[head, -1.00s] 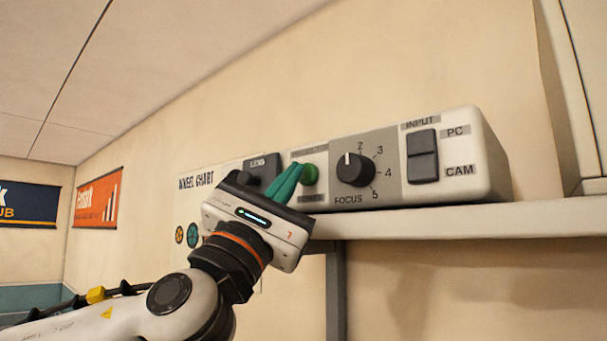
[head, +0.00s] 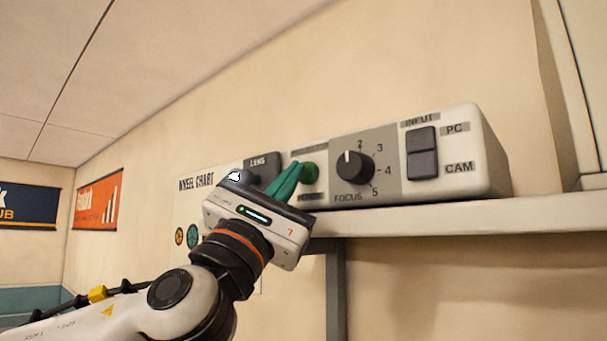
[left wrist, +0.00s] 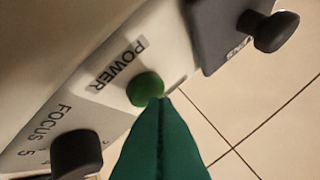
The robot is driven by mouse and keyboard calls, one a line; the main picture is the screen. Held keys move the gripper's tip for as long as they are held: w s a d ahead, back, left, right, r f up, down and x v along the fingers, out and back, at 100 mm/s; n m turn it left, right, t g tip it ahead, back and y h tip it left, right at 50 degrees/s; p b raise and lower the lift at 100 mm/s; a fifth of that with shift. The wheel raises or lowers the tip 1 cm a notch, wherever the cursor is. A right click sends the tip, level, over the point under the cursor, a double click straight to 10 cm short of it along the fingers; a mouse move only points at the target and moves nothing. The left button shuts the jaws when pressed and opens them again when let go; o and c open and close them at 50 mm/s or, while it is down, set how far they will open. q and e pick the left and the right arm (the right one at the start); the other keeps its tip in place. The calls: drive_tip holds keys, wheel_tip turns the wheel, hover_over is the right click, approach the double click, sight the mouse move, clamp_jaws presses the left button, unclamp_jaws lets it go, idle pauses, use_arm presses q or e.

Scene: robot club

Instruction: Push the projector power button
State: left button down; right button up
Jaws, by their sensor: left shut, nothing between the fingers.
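The projector (head: 490,160) is a pale box on a wall shelf. Its green round power button (head: 311,173) is on the front panel, between the lens block and the focus knob. In the left wrist view the button (left wrist: 145,88) sits beside the word POWER. My left gripper (head: 300,172) has green fingers, shut with nothing between them. Its fingertips are at the button's edge, overlapping it slightly in the left wrist view (left wrist: 160,98). I cannot tell whether they touch it or whether it is pressed in. My right gripper is not in view.
The black focus knob (head: 355,168) and the input rocker switch (head: 422,153) are right of the button. The dark lens block (head: 262,167) with its knob is to the left. The shelf (head: 450,219) runs under the projector. A wheel chart (head: 190,205) hangs behind my arm.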

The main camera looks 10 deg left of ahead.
use_arm(q)
drive_tip(key=s+a+b, duration=0.1)
drive_tip(key=s+a, duration=0.2)
drive_tip(key=s, duration=0.2)
drive_tip(key=shift+a, duration=0.15)
idle(0.4)
